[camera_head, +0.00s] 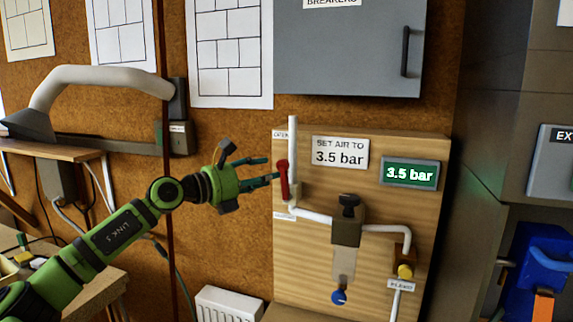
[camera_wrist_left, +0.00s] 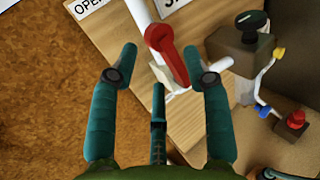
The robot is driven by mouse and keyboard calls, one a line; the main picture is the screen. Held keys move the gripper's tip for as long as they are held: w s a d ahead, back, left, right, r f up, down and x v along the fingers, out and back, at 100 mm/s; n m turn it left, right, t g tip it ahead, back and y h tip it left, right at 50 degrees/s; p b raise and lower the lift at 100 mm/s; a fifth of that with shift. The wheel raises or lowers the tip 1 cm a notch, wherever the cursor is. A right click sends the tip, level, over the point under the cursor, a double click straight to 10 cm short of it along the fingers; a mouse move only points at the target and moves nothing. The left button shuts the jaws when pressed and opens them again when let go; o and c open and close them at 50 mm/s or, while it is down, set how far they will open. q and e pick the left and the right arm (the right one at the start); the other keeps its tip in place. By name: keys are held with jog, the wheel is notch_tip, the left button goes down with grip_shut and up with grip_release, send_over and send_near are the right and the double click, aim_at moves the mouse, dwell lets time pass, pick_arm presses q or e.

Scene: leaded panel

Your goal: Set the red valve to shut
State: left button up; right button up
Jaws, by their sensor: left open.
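The red valve (camera_head: 283,180) has a lever standing near upright, in line with the white pipe at the left edge of the wooden panel (camera_head: 350,280). In the left wrist view the red lever (camera_wrist_left: 170,55) lies beyond and between the fingertips, its round end toward the top. My left gripper (camera_head: 273,169) is open, with its teal fingers just left of the lever. In the wrist view the gripper (camera_wrist_left: 160,58) holds nothing; contact with the lever cannot be told. A label (camera_wrist_left: 90,6) beginning "OPE" is partly cut off. My right gripper is not in view.
On the panel are a regulator (camera_head: 347,228) with a black knob, a green 3.5 bar display (camera_head: 409,173), a "SET AIR TO 3.5 bar" sign (camera_head: 340,151) and a yellow fitting (camera_head: 405,271). A grey breaker cabinet (camera_head: 345,45) hangs above. A radiator (camera_head: 228,304) stands below left.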

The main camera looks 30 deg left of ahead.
aim_at(282, 172)
pick_arm(q)
jog(key=p+x, duration=0.3)
jog(key=x, duration=0.3)
jog(key=shift+f, duration=0.1)
jog(key=shift+s, duration=0.1)
jog(key=c, duration=0.3)
grip_shut()
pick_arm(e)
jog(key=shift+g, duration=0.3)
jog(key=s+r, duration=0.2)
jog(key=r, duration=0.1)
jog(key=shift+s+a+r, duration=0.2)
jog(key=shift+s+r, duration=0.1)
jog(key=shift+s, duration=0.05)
